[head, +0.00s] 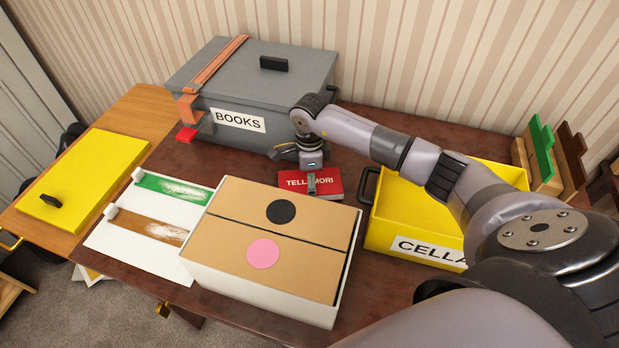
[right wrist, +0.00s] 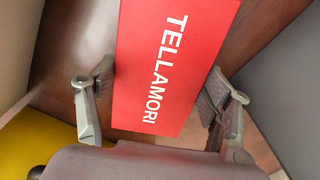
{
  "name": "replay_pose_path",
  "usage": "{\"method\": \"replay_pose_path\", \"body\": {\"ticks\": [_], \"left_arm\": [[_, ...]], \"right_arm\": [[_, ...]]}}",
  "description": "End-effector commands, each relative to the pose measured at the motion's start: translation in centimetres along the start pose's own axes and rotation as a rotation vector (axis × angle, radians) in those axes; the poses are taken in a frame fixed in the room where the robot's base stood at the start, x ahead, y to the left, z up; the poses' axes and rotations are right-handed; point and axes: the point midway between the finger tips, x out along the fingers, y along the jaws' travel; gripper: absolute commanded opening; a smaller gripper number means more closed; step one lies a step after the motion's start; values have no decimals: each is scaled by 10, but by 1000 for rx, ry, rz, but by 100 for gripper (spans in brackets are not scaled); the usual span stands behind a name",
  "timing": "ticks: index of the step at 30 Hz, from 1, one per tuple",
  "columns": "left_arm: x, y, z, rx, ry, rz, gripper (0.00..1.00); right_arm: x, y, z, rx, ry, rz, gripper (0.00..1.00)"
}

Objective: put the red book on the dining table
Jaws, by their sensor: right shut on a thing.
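The red book (head: 328,181), lettered "TELLAMORI", is in the head view between the grey box and the cardboard-topped box. My right gripper (head: 299,168) is shut on it from above, one finger on each side. In the right wrist view the book (right wrist: 172,62) lies between the fingers (right wrist: 158,82), cover toward the camera. The book is over the dark wooden table (head: 372,274); I cannot tell whether it touches the top. My left gripper is not in view.
A closed grey "BOOKS" box (head: 237,71) stands behind. A white box with cardboard flaps (head: 226,260) stands in front, and a yellow "CELLA…" crate (head: 415,211) to the right. A yellow lid (head: 88,172) and a white sheet (head: 125,243) lie left.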

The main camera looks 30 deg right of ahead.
Motion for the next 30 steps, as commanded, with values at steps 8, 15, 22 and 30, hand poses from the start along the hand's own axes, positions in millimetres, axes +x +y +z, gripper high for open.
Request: {"method": "replay_pose_path", "body": {"ticks": [8,15,22,30], "left_arm": [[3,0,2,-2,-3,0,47],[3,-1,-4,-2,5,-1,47],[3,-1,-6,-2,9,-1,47],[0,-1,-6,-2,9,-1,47]], "right_arm": [[1,-1,0,0,-2,-3,34],[2,-1,0,0,-2,-2,85],[2,-1,0,0,-2,-1,93],[-2,-1,0,0,-2,-1,93]]}}
